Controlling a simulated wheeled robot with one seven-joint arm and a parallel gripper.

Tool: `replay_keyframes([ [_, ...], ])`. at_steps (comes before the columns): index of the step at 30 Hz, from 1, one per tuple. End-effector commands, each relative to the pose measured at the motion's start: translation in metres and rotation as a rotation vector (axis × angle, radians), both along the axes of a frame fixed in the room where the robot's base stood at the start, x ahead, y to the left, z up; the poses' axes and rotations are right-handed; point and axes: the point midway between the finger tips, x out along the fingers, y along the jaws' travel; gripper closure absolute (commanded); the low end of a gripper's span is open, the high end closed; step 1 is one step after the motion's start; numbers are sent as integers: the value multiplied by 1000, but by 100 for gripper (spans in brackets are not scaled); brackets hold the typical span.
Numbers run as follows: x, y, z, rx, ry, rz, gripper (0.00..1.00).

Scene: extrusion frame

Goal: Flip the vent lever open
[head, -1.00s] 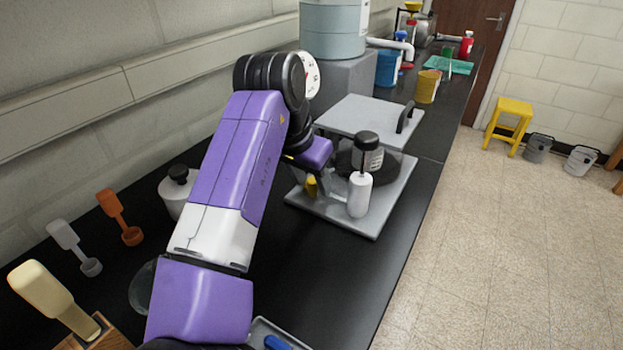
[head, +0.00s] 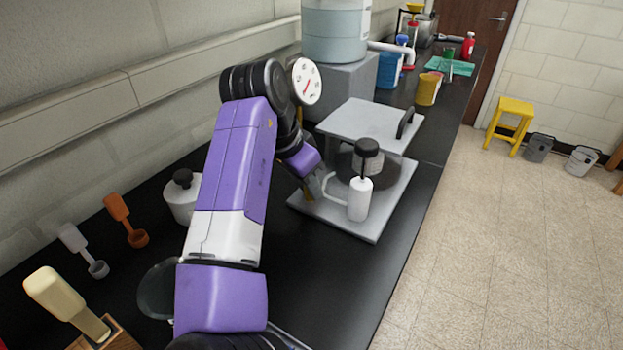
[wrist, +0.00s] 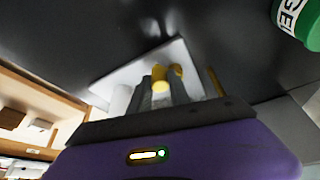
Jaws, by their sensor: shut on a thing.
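The pale grey press-like device (head: 335,221) stands on the black bench, with a raised square plate (head: 370,118) and black handle (head: 405,122) above its base. My gripper (head: 318,186) is low at the device's left side in the head view. In the wrist view my gripper (wrist: 162,92) has its two grey fingers closed about a yellow piece (wrist: 160,74), which looks like the vent lever. The fingers hide part of it, and its angle cannot be told. In the head view the lever is mostly hidden by my gripper.
A white bottle (head: 359,199) stands on the device's base, close right of my gripper. A grey tank (head: 335,35) is behind. A white lidded jar (head: 182,200) and several scoops are on the left.

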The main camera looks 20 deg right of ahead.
Motion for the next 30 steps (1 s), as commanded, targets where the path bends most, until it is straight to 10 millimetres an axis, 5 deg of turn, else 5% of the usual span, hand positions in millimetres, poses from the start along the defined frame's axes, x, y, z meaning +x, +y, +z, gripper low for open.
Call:
replay_keyframes([
  [15,7,9,1,-2,0,-299,100],
  [30,9,10,1,0,-3,-343,100],
])
